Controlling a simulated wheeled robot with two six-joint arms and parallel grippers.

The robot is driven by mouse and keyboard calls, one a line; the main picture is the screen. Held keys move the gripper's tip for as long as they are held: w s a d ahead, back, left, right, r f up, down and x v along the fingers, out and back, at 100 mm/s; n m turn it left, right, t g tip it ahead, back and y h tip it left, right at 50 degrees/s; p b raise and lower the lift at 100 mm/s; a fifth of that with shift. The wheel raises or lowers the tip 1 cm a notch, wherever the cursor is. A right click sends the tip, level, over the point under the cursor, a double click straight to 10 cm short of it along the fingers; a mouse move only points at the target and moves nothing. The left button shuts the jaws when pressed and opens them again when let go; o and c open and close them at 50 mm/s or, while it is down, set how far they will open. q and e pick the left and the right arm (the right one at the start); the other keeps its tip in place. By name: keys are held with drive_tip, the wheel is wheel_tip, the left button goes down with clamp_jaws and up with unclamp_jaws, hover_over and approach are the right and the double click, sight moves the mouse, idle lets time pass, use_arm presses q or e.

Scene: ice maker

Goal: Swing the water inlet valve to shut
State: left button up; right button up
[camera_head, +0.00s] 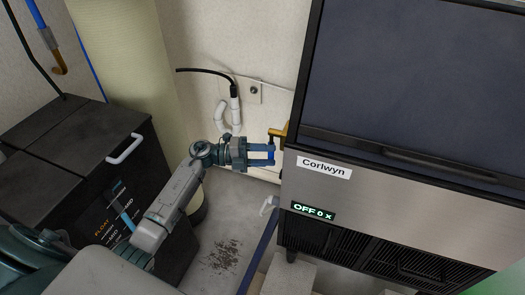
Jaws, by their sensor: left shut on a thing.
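The brass-coloured water inlet valve (279,135) sits at the left side of the ice maker, near the back wall. My left gripper (263,155) reaches in from the left and is shut at the valve, just below and left of its brass part. Blue parts show at the fingertips; the valve's handle there is small and partly hidden by the fingers, so its exact angle is hard to tell. The ice maker (410,205) stands at the right with a "Corlwyn" label and a display reading "OFF 0 x". My right gripper is not in view.
A black bin (85,140) with a white handle stands at the left. White pipes (235,110) and a black cable (205,71) run on the back wall. A blue strip (257,255) and a white fitting (268,205) are below the valve. Stained floor (222,255) lies between.

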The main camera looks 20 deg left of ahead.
use_arm(q)
drive_tip(key=v, duration=0.7)
drive_tip(key=shift+w+f+b, duration=0.2)
drive_tip(key=shift+w+b, duration=0.1)
drive_tip(key=shift+b, duration=0.1)
drive_tip(key=shift+a, duration=0.2)
